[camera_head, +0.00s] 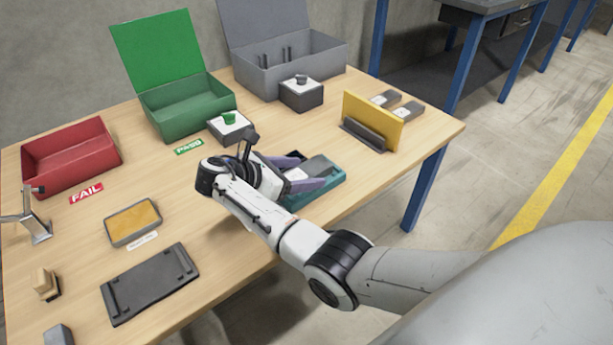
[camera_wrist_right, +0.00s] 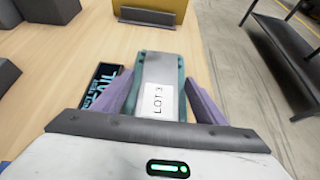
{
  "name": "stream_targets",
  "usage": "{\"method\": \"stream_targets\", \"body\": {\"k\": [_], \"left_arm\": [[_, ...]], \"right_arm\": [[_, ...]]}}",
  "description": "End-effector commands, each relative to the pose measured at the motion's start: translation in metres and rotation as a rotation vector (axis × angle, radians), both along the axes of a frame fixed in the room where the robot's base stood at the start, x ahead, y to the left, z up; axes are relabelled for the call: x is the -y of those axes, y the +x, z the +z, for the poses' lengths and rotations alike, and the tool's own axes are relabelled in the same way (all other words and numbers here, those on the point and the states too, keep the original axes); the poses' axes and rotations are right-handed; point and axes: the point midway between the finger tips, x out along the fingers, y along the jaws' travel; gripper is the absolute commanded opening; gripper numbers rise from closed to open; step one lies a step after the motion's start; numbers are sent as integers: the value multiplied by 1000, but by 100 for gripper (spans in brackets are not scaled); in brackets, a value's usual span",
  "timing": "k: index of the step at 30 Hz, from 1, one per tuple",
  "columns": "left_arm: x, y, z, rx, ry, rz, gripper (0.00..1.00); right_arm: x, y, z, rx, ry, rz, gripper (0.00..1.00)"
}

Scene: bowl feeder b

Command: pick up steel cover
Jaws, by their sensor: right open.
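A grey flat-topped piece with a white label reading LOT 3, which looks like the steel cover (camera_head: 322,164), lies in a teal tray (camera_head: 341,180) near the table's front edge. It also shows in the right wrist view (camera_wrist_right: 160,68). My right gripper (camera_head: 312,170) is open, its purple fingers on either side of the piece, low over the tray. In the right wrist view my right gripper (camera_wrist_right: 160,77) has one finger left and one right of the piece; contact cannot be told. My left gripper is not in view.
A yellow upright panel (camera_head: 372,122) stands right of the tray, with grey labelled blocks (camera_head: 406,111) behind it. Behind the gripper are a green-button box (camera_head: 229,125), an open green bin (camera_head: 185,105) and a grey case (camera_head: 290,75). A red bin (camera_head: 70,155) stands far left.

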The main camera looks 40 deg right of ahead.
Motion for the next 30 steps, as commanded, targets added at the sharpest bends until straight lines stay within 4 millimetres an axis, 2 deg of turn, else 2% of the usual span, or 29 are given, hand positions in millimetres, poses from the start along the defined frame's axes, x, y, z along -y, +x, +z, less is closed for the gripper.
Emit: {"method": "stream_targets", "body": {"k": [5, 15, 23, 26, 30], "left_arm": [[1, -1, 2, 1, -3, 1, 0], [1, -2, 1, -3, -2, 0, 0], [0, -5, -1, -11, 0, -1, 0], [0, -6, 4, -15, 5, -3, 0], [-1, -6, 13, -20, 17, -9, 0]], "right_arm": [[0, 0, 0, 0, 1, 1, 66], [0, 1, 2, 2, -1, 1, 8], [0, 1, 6, 3, -1, 1, 7], [0, 1, 20, 5, -2, 2, 7], [0, 1, 50, 6, -2, 1, 7]]}}
